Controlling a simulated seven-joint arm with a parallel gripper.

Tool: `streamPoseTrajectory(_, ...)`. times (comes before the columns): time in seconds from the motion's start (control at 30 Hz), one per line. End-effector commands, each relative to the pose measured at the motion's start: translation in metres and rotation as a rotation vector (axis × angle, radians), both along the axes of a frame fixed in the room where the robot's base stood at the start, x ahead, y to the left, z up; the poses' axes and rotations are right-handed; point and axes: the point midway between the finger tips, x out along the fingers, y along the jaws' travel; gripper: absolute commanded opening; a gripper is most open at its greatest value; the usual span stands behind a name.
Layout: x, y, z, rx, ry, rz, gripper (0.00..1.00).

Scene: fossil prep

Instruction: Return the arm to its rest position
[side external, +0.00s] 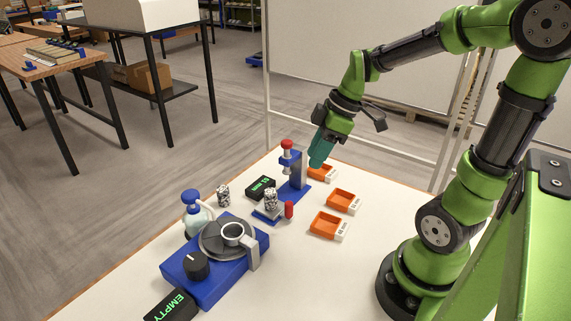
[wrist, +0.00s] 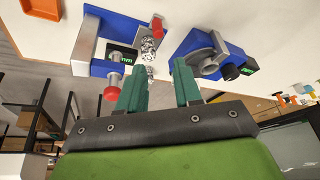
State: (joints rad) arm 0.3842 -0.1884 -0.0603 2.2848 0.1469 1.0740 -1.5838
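My gripper (side external: 317,160) hangs in the air above the far side of the white table (side external: 345,270), close to the blue press stand (side external: 299,170) with its red knob. Its teal fingers point down. In the wrist view the two fingers of my gripper (wrist: 160,84) stand apart with nothing held between them. My green and black arm reaches from its base at the right, bent high over the table.
Orange trays (side external: 343,199) line the right of the press. A speckled cylinder (side external: 270,201) stands on its base; another (side external: 223,196) stands left. A blue grinder (side external: 215,270), spray bottle (side external: 196,215) and "EMPTY" display (side external: 172,306) are nearer.

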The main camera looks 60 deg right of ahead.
Motion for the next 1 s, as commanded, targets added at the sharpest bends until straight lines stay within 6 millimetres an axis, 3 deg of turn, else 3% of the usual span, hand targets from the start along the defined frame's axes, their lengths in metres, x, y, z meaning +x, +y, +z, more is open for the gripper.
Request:
streamPoseTrajectory(0.17,-0.006,0.001,-0.001,0.063,0.068,-0.319,0.34)
streamPoseTrajectory(0.5,-0.028,0.052,0.036,0.257,0.013,-0.904,0.34)
streamPoseTrajectory(0.6,-0.038,0.071,0.049,0.329,-0.034,-0.966,0.34)
streamPoseTrajectory(0.73,-0.048,0.087,0.06,0.359,-0.085,-0.917,0.34)
streamPoseTrajectory(1.0,-0.05,0.094,0.065,0.368,-0.1,-0.881,0.34)
